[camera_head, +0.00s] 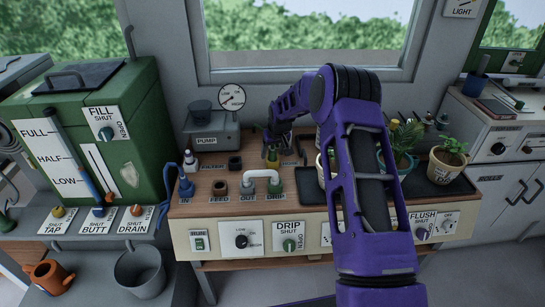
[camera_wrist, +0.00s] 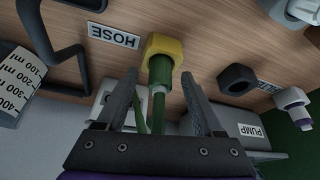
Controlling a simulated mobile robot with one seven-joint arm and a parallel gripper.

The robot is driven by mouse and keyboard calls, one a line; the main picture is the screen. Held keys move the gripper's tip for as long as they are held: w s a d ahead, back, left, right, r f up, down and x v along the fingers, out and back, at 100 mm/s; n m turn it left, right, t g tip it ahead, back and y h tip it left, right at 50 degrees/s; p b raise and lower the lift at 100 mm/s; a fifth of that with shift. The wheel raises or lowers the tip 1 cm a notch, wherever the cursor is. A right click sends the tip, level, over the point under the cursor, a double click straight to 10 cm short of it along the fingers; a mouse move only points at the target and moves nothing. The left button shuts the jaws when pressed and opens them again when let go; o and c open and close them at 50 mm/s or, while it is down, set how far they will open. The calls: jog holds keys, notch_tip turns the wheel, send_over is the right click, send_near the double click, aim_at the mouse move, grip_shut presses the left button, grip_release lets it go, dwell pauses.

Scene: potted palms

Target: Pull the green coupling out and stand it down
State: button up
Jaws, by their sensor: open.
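The green coupling (camera_wrist: 159,72) sits in a yellow six-sided socket (camera_wrist: 165,45) beside the HOSE label in the wrist view. A thin green stem or hose runs from it back between my fingers. My gripper (camera_wrist: 158,80) is open, with one dark finger on each side of the coupling and a visible gap on both sides. In the head view the yellow-green fitting (camera_head: 272,157) shows at the back middle of the bench, with my gripper (camera_head: 275,142) just behind and above it. The coupling's far end is hidden in the socket.
A dark socket (camera_wrist: 238,78) stands beside the yellow one. A white U-shaped pipe (camera_head: 262,175) joins OUT and DRIP in front. The pump (camera_head: 208,133) is behind left, potted plants (camera_head: 447,160) are right. Some bare wood (camera_head: 205,208) shows at the bench front.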

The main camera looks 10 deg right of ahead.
grip_shut()
dwell(0.4)
